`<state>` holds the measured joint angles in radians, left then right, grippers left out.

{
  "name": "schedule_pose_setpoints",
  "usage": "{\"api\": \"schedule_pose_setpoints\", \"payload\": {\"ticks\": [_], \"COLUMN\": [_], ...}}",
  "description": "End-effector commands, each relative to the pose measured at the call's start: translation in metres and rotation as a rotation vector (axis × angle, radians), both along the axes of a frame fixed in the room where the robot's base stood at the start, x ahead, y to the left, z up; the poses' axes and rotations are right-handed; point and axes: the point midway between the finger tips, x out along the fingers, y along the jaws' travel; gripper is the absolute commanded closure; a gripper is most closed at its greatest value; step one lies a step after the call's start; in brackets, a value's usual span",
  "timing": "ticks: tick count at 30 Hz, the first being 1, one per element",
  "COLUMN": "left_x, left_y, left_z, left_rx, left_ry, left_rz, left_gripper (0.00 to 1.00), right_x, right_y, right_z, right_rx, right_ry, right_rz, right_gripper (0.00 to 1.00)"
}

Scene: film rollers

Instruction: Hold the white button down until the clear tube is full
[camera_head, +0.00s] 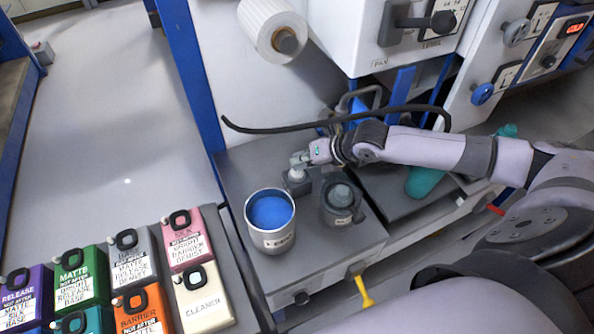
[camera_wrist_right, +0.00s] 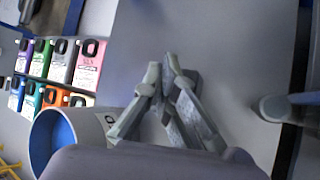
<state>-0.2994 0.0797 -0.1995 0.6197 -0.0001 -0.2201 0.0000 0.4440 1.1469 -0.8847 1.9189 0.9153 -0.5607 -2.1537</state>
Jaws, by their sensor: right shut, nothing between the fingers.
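My right gripper (camera_head: 299,160) reaches in from the right and points down at a small dark box (camera_head: 297,188) with a pale button (camera_head: 296,175) on top. Its fingertips are at or just above the button; I cannot tell whether they press it. In the right wrist view the fingers (camera_wrist_right: 164,65) are shut with nothing between them, and the button is hidden. A dark round holder (camera_head: 341,214) beside the box has a greyish cylinder (camera_head: 341,194) in it, possibly the clear tube; its fill level cannot be made out. My left gripper is not in view.
A metal cup (camera_head: 271,238) with blue contents stands in front of the box, also in the wrist view (camera_wrist_right: 45,145). Several labelled colored containers (camera_head: 130,262) stand at lower left. A black hose (camera_head: 330,121) crosses behind my gripper. A white roll (camera_head: 270,25) hangs above.

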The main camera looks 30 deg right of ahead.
Motion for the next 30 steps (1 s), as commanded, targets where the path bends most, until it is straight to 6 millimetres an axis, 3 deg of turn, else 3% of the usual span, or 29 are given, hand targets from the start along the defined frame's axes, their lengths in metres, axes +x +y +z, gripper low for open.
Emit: {"api": "schedule_pose_setpoints", "payload": {"ticks": [30], "left_x": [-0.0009], "left_y": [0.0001], "left_z": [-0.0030], "left_rx": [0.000], "left_ry": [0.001], "left_rz": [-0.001], "left_gripper": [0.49], "right_x": [-0.0003], "right_y": [0.0004], "right_z": [-0.0088], "right_rx": [0.000], "right_ry": [0.001], "right_rz": [0.001], "right_gripper": [1.00]}}
